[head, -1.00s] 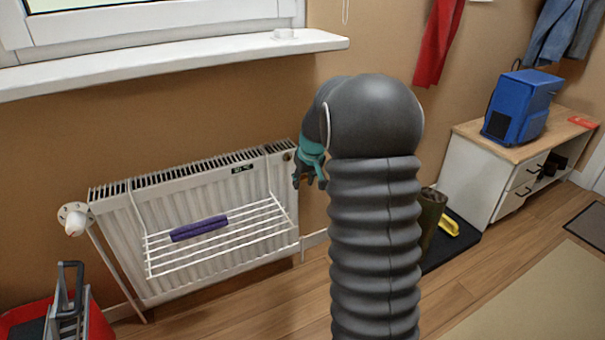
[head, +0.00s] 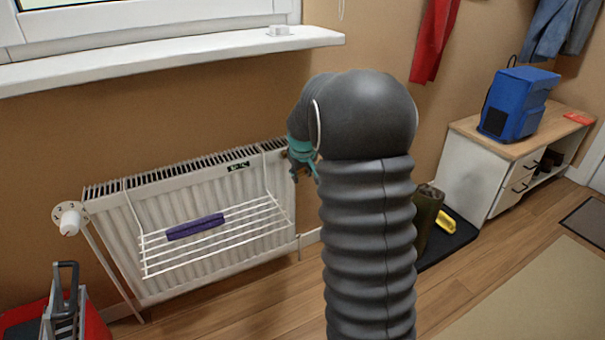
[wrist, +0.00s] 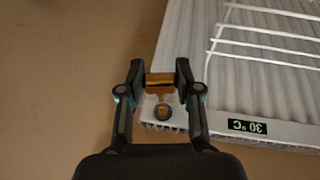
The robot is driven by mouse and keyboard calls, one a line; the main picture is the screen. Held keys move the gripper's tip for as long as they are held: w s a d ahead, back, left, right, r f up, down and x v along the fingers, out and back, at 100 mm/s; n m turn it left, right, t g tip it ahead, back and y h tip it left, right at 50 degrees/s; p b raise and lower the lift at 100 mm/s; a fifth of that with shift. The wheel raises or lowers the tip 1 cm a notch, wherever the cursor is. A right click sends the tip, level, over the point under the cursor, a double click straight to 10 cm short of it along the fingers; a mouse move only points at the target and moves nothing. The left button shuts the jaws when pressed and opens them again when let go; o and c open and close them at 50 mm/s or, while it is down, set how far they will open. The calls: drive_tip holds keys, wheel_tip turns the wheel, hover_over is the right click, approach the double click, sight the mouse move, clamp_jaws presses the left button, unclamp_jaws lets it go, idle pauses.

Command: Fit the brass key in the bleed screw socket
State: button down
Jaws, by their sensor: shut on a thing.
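My gripper (wrist: 160,72) is shut on the brass key (wrist: 159,80), with a finger on each side of its flat head. The key's short stem points toward the bleed screw socket (wrist: 163,112), a round dark fitting with a brass-coloured middle at the radiator's upper corner. In the wrist view the stem's end shows just beside the socket, not over its middle; I cannot tell how far apart they are in depth. In the head view my gripper (head: 302,160) is at the radiator's top right end; the key and socket are hidden or too small to tell there.
The white radiator (head: 150,275) carries a wire drying rack (head: 262,231) with a purple rolled cloth (head: 195,227). A small display (wrist: 247,126) shows 30 °C. The windowsill (head: 180,60) juts out above. Boots (head: 428,215) stand on a dark mat to the right.

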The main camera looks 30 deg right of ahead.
drive_tip(key=shift+a+f+h+b, duration=0.1)
drive_tip(key=shift+f+h+b, duration=0.25)
drive_tip(key=shift+b, duration=0.45)
drive_tip(key=shift+w+r+h+b, duration=0.1)
drive_tip(key=shift+h+b, duration=0.45)
drive_tip(key=shift+b, duration=0.5)
drive_tip(key=n+h+b, duration=0.1)
drive_tip(key=h+b, duration=0.2)
drive_tip(key=b, duration=0.6)
drive_tip(key=shift+w+t, duration=0.15)
drive_tip(key=shift+t, duration=0.15)
drive_tip(key=shift+b, duration=0.45)
drive_tip(key=shift+h+b, duration=0.35)
drive_tip(key=shift+h, duration=0.15)
drive_tip(key=shift+r+n+h, duration=0.15)
drive_tip(key=shift+n+h, duration=0.15)
drive_tip(key=shift+w+a+n+t+h, duration=0.15)
drive_tip(key=shift+n+t+h, duration=0.3)
drive_tip(key=shift+h, duration=1.05)
drive_tip(key=shift+r+p, duration=0.2)
drive_tip(key=shift+p, duration=0.35)
drive_tip(key=shift+y+p, duration=0.5)
drive_tip(key=shift+p, duration=0.05)
